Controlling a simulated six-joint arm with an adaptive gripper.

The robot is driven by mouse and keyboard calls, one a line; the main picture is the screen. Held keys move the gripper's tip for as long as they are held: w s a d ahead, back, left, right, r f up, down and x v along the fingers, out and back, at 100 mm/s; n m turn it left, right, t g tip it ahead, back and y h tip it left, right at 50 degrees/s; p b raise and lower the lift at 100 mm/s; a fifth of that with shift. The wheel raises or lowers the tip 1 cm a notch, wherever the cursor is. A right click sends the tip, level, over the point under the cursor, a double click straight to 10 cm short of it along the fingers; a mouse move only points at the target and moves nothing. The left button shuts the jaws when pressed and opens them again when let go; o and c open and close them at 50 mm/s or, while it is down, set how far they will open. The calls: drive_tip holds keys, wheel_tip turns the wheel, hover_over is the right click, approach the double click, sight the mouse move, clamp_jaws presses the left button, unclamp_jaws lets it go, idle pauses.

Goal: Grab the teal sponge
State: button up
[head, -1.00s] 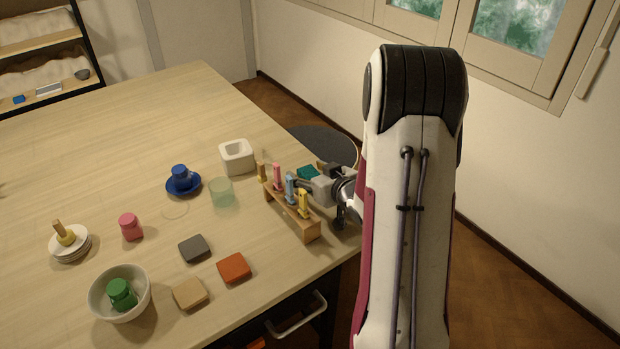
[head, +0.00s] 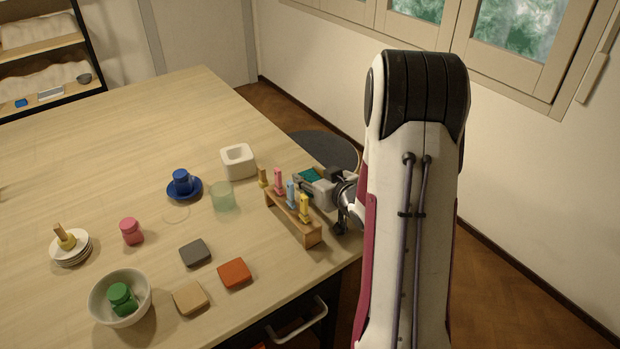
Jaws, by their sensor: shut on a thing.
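The teal sponge (head: 309,175) is at the right part of the table, just behind the wooden rack. Only part of it shows, as my gripper covers the rest. My gripper (head: 308,182) is shut on the teal sponge, with its fingers around it. The fingertips are small in this view, and I cannot tell whether the sponge touches the table.
The wooden rack (head: 294,218) with several coloured upright pieces stands close in front of my gripper. A white square pot (head: 238,161), a pale green glass (head: 221,195) and a blue cup (head: 182,181) on a saucer stand to the left. Grey, tan and orange sponges lie nearer.

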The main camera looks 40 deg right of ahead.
sight(309, 175)
drive_tip(key=shift+r, duration=4.95)
